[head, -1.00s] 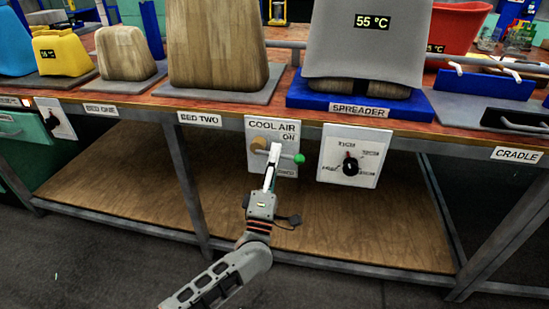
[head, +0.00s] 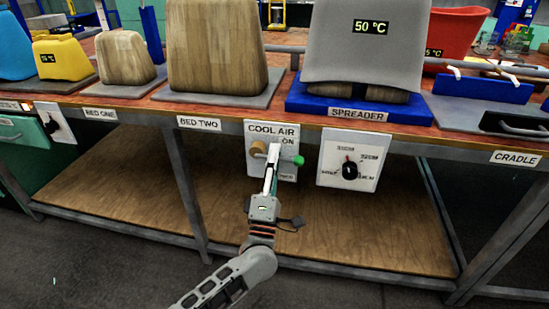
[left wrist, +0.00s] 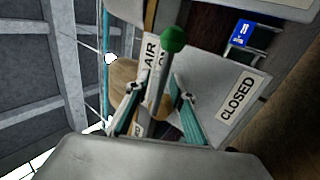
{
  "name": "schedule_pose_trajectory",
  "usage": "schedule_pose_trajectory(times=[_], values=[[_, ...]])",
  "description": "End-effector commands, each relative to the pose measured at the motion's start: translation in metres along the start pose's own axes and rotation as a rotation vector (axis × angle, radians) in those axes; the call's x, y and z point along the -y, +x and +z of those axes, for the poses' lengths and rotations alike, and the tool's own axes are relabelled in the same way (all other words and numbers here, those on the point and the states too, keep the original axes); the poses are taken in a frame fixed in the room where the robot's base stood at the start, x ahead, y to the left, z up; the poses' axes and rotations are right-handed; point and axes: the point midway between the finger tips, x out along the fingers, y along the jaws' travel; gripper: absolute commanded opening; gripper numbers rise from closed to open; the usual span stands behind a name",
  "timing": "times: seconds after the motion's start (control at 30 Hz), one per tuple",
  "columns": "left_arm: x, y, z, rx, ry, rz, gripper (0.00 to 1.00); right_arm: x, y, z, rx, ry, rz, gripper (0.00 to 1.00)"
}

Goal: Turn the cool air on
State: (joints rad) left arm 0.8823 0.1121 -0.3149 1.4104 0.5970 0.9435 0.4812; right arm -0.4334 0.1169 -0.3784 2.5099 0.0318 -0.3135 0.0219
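The white cool air panel (head: 286,171) hangs on the bench's front edge, with an ON label at its upper right. Its lever has a green knob (head: 298,161) pointing right from a round tan hub (head: 258,148). My left gripper (head: 272,158) is in front of the panel, between hub and knob. In the left wrist view the green knob (left wrist: 173,39) and its grey stem stand between the two fingers (left wrist: 158,88). The fingers look apart, with gaps beside the stem; a CLOSED label shows on the panel. My right gripper is not in view.
A panel with a black dial (head: 350,170) hangs just right of the cool air panel. Above it, a grey garment (head: 365,60) reading 50 °C sits on the blue spreader base (head: 310,104). The wooden lower shelf (head: 330,225) is bare.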

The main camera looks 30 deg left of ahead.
Motion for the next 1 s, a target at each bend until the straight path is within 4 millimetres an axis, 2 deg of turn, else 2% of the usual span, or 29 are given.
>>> schedule_pose_trajectory(times=[0.23, 0.5, 0.7, 1.0], values=[[0.001, -0.007, 0.000, 0.000, 0.002, -0.002, 0.23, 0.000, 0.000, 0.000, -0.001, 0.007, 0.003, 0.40], [0.001, -0.048, 0.000, 0.002, 0.001, -0.003, 0.23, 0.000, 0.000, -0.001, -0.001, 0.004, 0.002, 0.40], [0.001, -0.070, 0.000, 0.000, 0.001, -0.001, 0.23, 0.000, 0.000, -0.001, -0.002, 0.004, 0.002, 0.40], [0.000, -0.075, 0.000, 0.000, 0.000, 0.000, 0.23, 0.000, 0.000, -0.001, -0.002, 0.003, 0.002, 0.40]])
